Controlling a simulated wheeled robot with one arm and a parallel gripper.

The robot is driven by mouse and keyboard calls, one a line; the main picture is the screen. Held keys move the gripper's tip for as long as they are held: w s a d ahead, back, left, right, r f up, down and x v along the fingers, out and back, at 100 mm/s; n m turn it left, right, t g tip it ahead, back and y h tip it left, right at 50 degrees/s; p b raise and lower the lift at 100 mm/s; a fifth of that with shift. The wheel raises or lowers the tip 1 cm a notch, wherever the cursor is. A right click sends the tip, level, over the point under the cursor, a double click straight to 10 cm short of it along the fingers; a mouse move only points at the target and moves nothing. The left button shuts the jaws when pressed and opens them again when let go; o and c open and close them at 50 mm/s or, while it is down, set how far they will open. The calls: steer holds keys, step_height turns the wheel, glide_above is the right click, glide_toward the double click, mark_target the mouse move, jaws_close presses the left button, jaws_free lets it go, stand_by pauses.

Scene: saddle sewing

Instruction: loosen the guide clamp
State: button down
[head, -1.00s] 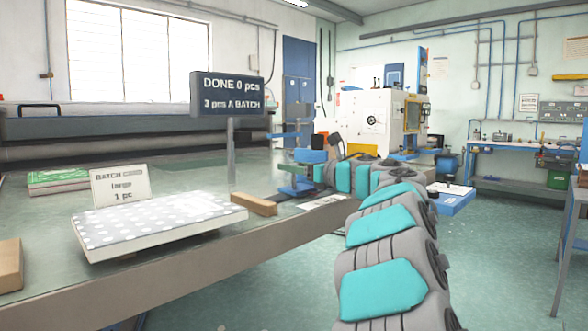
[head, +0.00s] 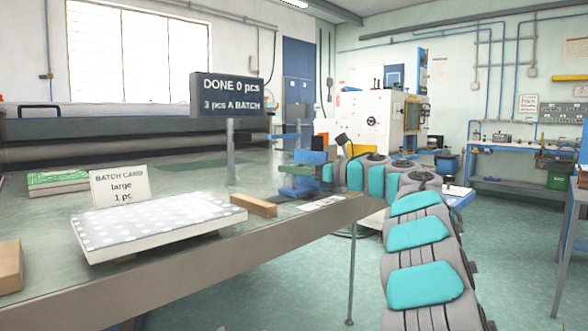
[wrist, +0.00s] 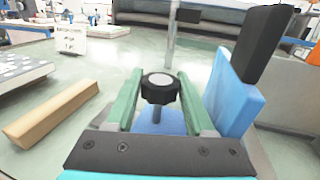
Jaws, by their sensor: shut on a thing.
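The guide clamp shows in the wrist view as a black round knob (wrist: 160,90) with a pale cap, on a stem over a blue base (wrist: 158,122). My gripper (wrist: 160,76) has green fingers, one on each side of the knob, shut on it. A blue upright block (wrist: 232,98) with a black plate (wrist: 264,44) stands just right of the fingers. In the head view the blue clamp parts (head: 300,187) sit at the table's far right corner, with my arm reaching in from the right. The knob is too small to make out there.
A wooden block (head: 254,205) lies left of the clamp on the table (head: 180,280). A dotted panel (head: 150,222), a batch card (head: 120,187) and a sign on a post (head: 227,95) reading "DONE 0 pcs" stand farther left. Open floor lies to the right.

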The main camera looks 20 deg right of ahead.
steer(key=shift+c, duration=1.3)
jaws_free()
steer(key=shift+m+t+h, duration=0.3)
steer(key=shift+m+h, duration=0.1)
steer(key=shift+h, duration=0.2)
